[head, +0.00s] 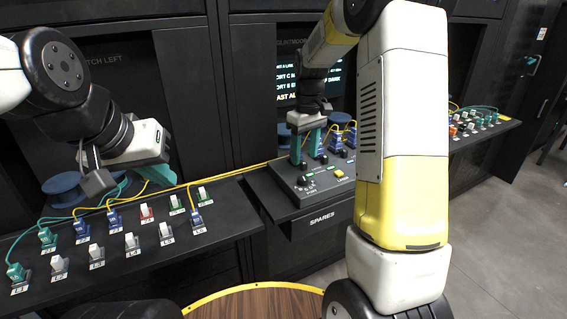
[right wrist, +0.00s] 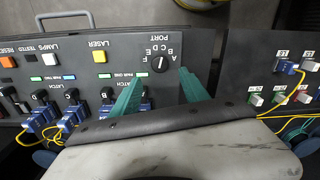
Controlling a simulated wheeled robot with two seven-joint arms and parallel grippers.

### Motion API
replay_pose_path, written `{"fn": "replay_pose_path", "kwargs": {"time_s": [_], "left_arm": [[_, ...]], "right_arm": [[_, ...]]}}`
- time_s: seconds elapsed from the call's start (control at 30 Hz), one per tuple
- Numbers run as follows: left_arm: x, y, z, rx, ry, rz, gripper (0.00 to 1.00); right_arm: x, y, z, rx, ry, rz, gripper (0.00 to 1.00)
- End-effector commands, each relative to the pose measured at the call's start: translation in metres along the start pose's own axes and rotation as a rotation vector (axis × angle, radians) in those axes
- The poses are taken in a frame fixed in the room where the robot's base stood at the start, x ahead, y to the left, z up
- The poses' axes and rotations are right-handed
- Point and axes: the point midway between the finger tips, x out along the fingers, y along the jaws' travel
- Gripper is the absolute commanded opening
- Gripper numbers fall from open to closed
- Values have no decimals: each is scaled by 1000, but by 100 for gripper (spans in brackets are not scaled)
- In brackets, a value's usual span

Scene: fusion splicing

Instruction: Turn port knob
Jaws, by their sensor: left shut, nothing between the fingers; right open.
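The port knob (right wrist: 160,64) is a round black dial with a light pointer line, ringed by letters A to F, on the dark control panel (right wrist: 215,60). In the head view the knob (head: 303,181) sits near the panel's front left. My right gripper (right wrist: 160,76) is open, its two teal fingers pointing down at the panel. In the right wrist view the fingertips lie either side of the knob, without visible contact. In the head view the right gripper (head: 307,155) is over the panel. My left gripper (head: 98,184) is shut and empty above the left shelf.
A yellow laser button (right wrist: 99,56), a white lamps button (right wrist: 51,60) and an orange reset button (right wrist: 8,62) sit beside the knob. Blue plugs (right wrist: 73,117) with yellow cables fill latches close by. The left shelf (head: 200,240) holds several labelled connectors. A screen (head: 287,80) stands behind.

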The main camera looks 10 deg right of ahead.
Motion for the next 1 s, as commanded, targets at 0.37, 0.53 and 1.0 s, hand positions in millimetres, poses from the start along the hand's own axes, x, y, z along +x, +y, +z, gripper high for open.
{"fn": "replay_pose_path", "kwargs": {"time_s": [0.37,0.53,1.0], "left_arm": [[0,0,0,0,0,0,0],[0,0,0,0,0,0,0],[0,0,0,0,0,0,0]], "right_arm": [[55,0,1,1,-3,-1,53],[72,0,1,1,-1,-1,53],[75,0,0,2,1,0,26]]}}
